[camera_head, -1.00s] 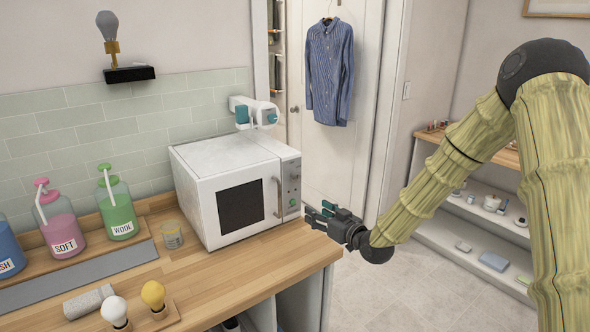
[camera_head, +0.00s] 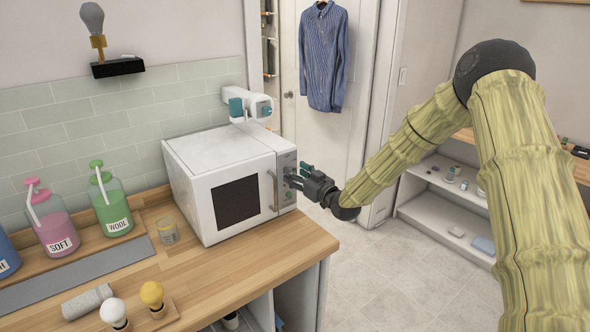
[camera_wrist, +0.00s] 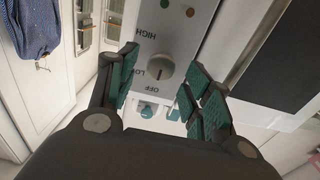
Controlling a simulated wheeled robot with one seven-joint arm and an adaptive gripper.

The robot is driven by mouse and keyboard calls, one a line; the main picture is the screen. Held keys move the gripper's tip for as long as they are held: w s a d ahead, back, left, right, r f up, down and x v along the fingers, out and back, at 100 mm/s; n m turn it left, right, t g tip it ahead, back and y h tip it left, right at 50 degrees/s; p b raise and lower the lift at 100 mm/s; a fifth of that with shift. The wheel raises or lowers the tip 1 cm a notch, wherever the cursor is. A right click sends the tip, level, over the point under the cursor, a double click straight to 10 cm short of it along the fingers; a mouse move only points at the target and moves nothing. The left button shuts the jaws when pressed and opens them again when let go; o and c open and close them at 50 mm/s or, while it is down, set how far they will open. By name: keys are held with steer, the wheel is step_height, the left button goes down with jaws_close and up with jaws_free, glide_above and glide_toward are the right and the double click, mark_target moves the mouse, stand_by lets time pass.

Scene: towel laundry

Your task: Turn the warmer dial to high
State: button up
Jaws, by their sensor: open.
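The white warmer (camera_head: 200,190) stands on the wooden counter, with its door handle and control panel (camera_head: 284,162) on its right side. In the wrist view the round grey dial (camera_wrist: 160,67) sits on the panel, with the labels OFF, LOW and HIGH printed around it. I cannot tell for sure which label it points to. My gripper (camera_head: 297,176) is at the panel in the head view, its teal-padded fingers open. In the wrist view the fingers (camera_wrist: 159,78) are spread to either side of the dial, with a visible gap on each side. In the head view the fingers cover the dial.
The door handle (camera_head: 273,190) is close left of my gripper. A white and teal device (camera_head: 246,105) sits behind the warmer's top. The counter (camera_head: 215,272) in front is clear, with bulbs (camera_head: 152,294), bottles and a jar (camera_head: 167,230) farther left.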

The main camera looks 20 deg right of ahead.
steer(key=shift+x, duration=0.85)
steer(key=shift+f, duration=0.1)
steer(key=c, duration=1)
